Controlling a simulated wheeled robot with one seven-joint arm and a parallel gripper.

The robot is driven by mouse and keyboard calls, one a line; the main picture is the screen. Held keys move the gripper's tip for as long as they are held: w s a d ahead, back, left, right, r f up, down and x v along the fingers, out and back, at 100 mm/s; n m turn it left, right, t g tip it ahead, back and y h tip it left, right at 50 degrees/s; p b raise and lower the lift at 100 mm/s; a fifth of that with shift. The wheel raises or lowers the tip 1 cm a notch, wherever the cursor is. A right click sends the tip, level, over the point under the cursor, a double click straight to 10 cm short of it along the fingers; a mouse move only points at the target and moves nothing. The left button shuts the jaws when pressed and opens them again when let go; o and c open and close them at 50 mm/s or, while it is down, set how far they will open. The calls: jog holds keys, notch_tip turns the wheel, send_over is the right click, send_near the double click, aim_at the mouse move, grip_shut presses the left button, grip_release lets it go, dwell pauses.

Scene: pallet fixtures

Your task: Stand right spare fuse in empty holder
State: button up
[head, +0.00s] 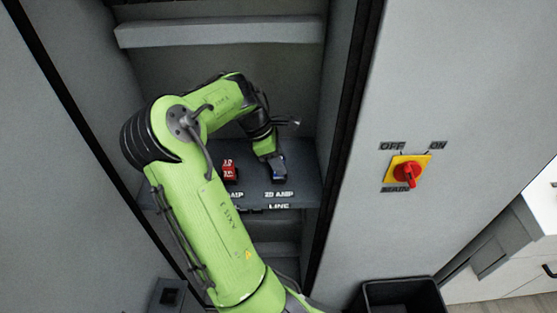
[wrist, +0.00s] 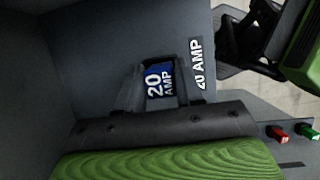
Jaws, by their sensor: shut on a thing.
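A blue fuse (wrist: 158,84) marked 20 AMP sits between the fingers of my gripper (wrist: 158,70) in the wrist view. In the head view my gripper (head: 273,163) is shut on the blue fuse (head: 279,175), just behind the printed 20 AMP label (head: 279,195) on the dark shelf. The holder at that label is hidden by the fuse and gripper. I cannot tell whether the fuse touches the holder or shelf. A red fuse (head: 229,171) stands upright to the left, behind a partly covered AMP label.
The dark shelf (head: 308,180) lies inside a grey cabinet, with side walls close by. A red and yellow main switch (head: 408,172) is on the panel to the right. A black bin (head: 402,295) stands below it. A red piece (wrist: 277,133) and a green piece (wrist: 308,131) show at the lower right of the wrist view.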

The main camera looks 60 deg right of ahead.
jog(key=shift+f, duration=0.4)
jog(key=o, duration=1.2)
jog(key=shift+c, duration=0.2)
jog(key=shift+r, duration=0.1)
jog(key=p+v, duration=0.2)
jog(key=v, duration=1.3)
jog(key=shift+r, duration=0.3)
jog(key=shift+w+a, duration=0.1)
